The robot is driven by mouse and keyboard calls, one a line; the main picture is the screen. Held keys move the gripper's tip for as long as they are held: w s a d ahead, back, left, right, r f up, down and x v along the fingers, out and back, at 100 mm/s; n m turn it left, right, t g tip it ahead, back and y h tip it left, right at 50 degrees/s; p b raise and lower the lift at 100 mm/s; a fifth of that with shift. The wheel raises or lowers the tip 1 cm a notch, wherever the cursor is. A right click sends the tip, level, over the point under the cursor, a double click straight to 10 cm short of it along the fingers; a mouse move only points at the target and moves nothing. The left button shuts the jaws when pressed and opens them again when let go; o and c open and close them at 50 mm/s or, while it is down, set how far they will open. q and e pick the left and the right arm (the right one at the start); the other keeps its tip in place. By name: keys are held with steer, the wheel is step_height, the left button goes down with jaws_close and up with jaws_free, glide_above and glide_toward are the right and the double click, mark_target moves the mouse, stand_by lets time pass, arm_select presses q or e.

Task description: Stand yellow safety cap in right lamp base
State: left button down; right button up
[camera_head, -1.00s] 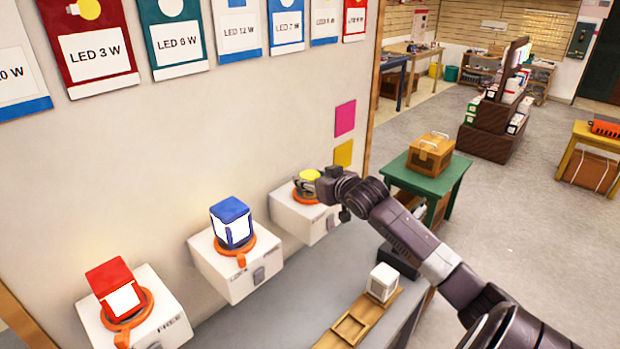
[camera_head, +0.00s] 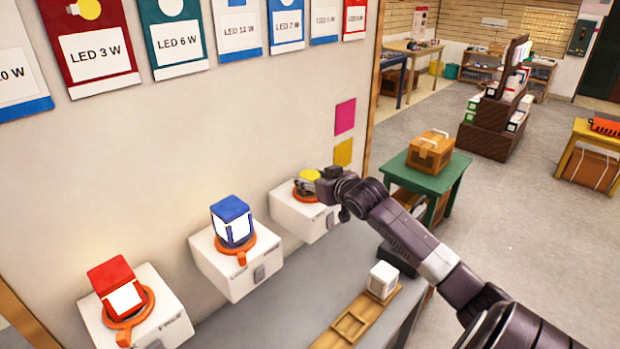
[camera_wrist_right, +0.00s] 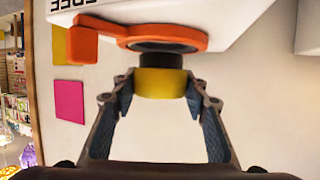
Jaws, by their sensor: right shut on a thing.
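The yellow safety cap (camera_head: 310,175) is at the right lamp base (camera_head: 290,215), a white box with an orange ring on the wall. My right gripper (camera_head: 309,184) is shut on the cap's sides. In the right wrist view, the yellow cap (camera_wrist_right: 161,84) sits between the fingertips of the gripper (camera_wrist_right: 158,92). Its dark end (camera_wrist_right: 160,60) meets the dark opening inside the orange ring (camera_wrist_right: 165,40). I cannot tell how deep it sits. My left gripper is not in view.
Below, a white cube (camera_head: 382,280) stands on a wooden holder (camera_head: 350,325) on the grey counter (camera_head: 292,325). A green table (camera_head: 455,180) stands behind my arm.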

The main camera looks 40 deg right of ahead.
steer(key=shift+f+b, duration=0.35)
steer(key=shift+f, duration=0.5)
stand_by(0.3)
steer(key=o, duration=1.1)
steer(key=shift+o, duration=0.2)
steer(key=shift+s, duration=0.15)
steer(key=v, duration=1.2)
